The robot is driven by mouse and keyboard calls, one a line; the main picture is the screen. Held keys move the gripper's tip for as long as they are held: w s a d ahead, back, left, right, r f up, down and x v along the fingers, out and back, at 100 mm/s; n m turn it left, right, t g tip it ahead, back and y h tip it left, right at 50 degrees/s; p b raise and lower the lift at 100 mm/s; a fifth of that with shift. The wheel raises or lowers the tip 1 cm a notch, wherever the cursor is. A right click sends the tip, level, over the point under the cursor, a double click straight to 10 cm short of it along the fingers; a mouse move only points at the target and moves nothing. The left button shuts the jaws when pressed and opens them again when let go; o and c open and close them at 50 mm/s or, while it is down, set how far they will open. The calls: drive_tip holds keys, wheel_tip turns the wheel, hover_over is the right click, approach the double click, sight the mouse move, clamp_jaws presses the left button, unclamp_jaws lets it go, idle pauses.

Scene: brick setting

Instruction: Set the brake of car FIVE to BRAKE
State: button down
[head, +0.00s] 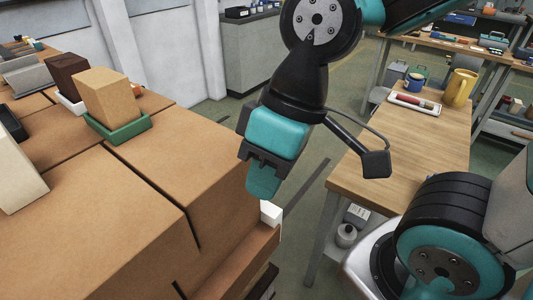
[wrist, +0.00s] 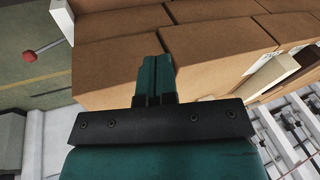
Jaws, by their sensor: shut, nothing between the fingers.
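My gripper (head: 263,185) is shut and empty, pointing down just beside the right face of the large brown blocks (head: 90,220). In the wrist view its closed teal fingers (wrist: 155,72) lie in front of the same brown blocks (wrist: 215,45). A red ball knob (wrist: 31,56) on a thin grey rod shows at the left of the wrist view, apart from the fingers. It looks like a lever beside a white block (wrist: 58,14). In the head view a small white block (head: 270,213) sits at the blocks' right edge, just below my fingers. No car number or brake marking is readable.
A green tray (head: 118,135) with a tan brick (head: 106,95) stands on the brown blocks. A cream block (head: 18,180) lies at the left. A wooden table (head: 425,140) with a yellow jug (head: 459,88) stands right; open floor (head: 300,200) lies between.

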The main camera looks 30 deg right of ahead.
drive_tip(key=w+d+f+m+t+h+p, duration=0.25)
drive_tip(key=w+d+f+m+h, duration=0.2)
drive_tip(key=w+d, duration=0.85)
drive_tip(key=w+d+f+n+g, duration=0.1)
drive_tip(key=w+f+n, duration=0.3)
drive_tip(key=n, duration=0.6)
drive_tip(key=w+d+f+n+g, duration=0.1)
drive_tip(key=w+d+f+n, duration=0.2)
drive_tip(key=w+n, duration=0.4)
drive_tip(key=f+n+y, duration=0.1)
drive_tip(key=n, duration=0.2)
drive_tip(key=shift+w, duration=0.3)
